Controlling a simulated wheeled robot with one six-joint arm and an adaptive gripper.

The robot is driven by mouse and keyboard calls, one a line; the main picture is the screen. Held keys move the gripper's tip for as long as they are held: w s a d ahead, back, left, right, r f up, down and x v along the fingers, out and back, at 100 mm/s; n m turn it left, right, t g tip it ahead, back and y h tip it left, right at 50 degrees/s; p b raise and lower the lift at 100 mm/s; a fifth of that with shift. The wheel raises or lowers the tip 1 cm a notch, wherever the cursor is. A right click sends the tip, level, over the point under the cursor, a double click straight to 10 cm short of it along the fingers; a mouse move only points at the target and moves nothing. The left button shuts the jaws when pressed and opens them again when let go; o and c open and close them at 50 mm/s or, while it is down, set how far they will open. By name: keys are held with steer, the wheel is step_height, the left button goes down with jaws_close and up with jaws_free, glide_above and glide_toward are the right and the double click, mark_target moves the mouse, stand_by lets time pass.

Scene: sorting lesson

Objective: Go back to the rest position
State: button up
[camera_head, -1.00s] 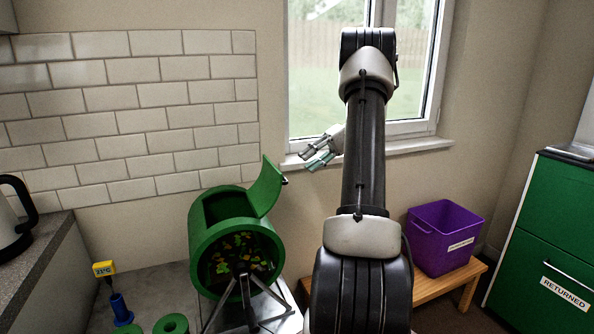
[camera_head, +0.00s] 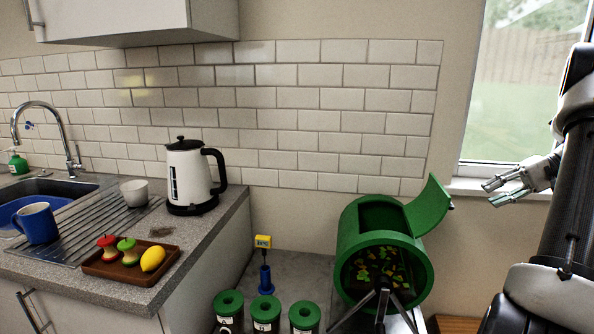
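My gripper (camera_head: 490,194) is at the right of the picture, in front of the window sill and pointing left. Its two grey fingers are apart with nothing between them. My dark arm rises along the right edge and is partly cut off by the frame. The gripper is in the air, up and to the right of the green drum composter (camera_head: 349,240), touching nothing that I can see.
The composter's lid (camera_head: 429,205) stands open below and left of my gripper. Several green-lidded jars (camera_head: 266,312) stand before it. A kettle (camera_head: 190,176), a mug (camera_head: 36,223) and a wooden tray (camera_head: 101,268) with apple cores and a lemon are on the left counter.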

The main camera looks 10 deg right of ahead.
steer(key=s+f+m+g+h, duration=0.1)
steer(key=s+f+m+h, duration=0.15)
steer(key=s+f, duration=0.25)
steer(key=s+a+r+n+t+h, duration=0.1)
steer(key=s+a+r+n+h, duration=0.3)
steer(key=s+a, duration=0.5)
steer(key=s+a+r+n+t+h, duration=0.1)
steer(key=s+a+r+n+h, duration=0.3)
steer(key=a, duration=1.2)
steer(key=shift+s+a+r, duration=0.2)
steer(key=shift+s+r, duration=1.95)
steer(key=shift+s, duration=0.45)
